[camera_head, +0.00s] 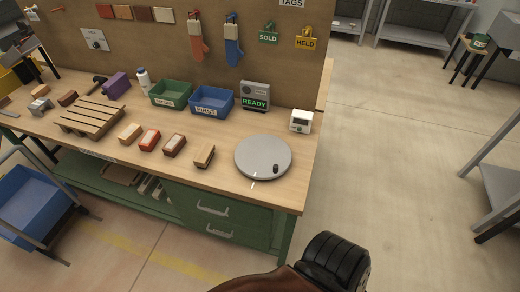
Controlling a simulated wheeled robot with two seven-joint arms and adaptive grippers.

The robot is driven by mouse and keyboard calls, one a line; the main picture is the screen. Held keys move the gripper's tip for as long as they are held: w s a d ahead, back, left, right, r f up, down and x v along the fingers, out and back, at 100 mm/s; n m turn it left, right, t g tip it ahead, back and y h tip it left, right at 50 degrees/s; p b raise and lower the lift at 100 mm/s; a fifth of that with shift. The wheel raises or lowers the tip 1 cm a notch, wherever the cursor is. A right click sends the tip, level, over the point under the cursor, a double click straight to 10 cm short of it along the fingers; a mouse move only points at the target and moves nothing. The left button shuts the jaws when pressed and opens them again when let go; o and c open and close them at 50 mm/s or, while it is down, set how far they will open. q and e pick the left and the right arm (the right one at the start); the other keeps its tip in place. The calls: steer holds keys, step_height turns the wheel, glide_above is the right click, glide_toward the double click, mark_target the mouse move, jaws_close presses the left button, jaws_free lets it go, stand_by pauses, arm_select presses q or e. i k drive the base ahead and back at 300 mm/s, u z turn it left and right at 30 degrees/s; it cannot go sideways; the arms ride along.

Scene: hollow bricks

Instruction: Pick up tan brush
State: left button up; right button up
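A tan block with a dark side (204,155) lies near the front edge of the workbench, left of a round grey disc. It looks most like the tan brush, but it is too small to make out bristles. Another tan block (130,133) lies farther left in the same row. Between them are a red block (149,140) and a dark brown block (174,145), each with a pale top.
A round grey disc (262,153) with a small black knob is at the bench's right. Behind the row stand a green bin (171,93), a blue bin (212,101) and a READY display (255,96). A slatted wooden rack (94,115) is left.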

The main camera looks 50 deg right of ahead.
mark_target(203, 158)
steer(key=z, duration=1.75)
steer(key=i, duration=1)
